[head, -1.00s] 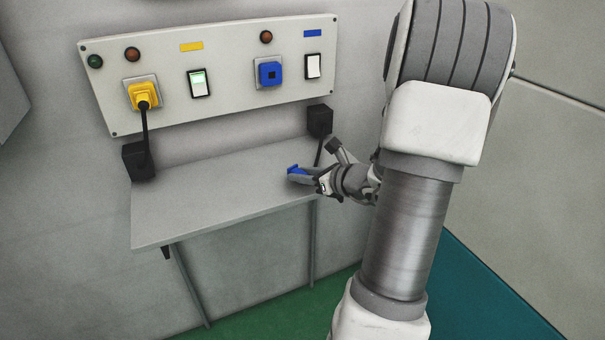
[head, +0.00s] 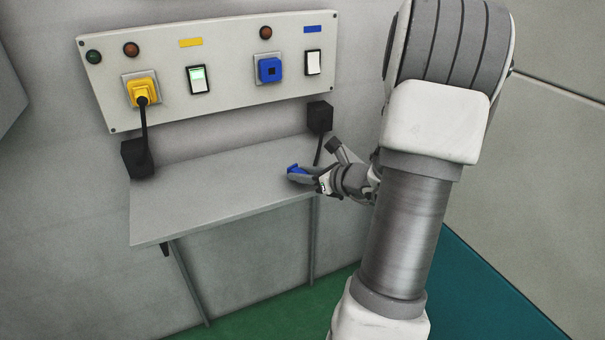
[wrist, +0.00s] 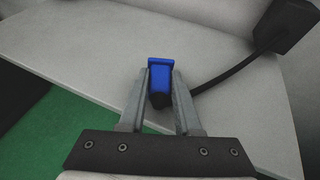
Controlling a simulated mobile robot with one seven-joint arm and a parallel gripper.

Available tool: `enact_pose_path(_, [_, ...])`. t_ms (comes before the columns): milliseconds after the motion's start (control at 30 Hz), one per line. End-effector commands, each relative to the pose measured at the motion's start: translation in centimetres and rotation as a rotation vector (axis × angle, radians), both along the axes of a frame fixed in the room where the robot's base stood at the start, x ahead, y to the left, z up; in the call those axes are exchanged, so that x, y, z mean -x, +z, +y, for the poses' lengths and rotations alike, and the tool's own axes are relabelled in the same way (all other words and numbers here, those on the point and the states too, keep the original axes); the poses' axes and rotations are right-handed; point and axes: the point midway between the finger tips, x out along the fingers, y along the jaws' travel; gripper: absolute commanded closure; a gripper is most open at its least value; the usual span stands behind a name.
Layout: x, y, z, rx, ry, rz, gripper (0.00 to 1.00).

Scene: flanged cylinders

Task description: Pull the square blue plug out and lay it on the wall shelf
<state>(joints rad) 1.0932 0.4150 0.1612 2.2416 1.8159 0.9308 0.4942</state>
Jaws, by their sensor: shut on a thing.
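The square blue plug (head: 294,169) is between the fingers of my gripper (head: 300,176), at the right end of the wall shelf (head: 200,205). In the wrist view the plug (wrist: 160,76) sits between both fingers of my gripper (wrist: 161,88), with its dark cable running off to the right. The gripper is shut on it. The plug is over the shelf surface or on it; I cannot tell whether it touches. The blue socket (head: 270,69) on the panel is empty.
A yellow plug (head: 143,91) sits in the left socket of the panel (head: 225,100). The blue plug's cable runs to a black box (head: 320,115) at the shelf's back right. Another black box (head: 137,158) is at the back left. The shelf's middle is clear.

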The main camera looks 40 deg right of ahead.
Motion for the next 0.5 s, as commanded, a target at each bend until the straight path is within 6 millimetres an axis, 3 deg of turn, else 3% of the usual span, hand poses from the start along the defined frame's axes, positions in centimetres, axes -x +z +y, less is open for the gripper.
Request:
enact_pose_path(400, [-0.01,-0.6,0.0,0.0,0.0,0.0,1.0])
enact_pose_path(433, [-0.01,-0.6,0.0,0.0,0.0,0.0,0.63])
enact_pose_path(500, [0.0,-0.61,0.0,0.0,0.0,0.0,0.5])
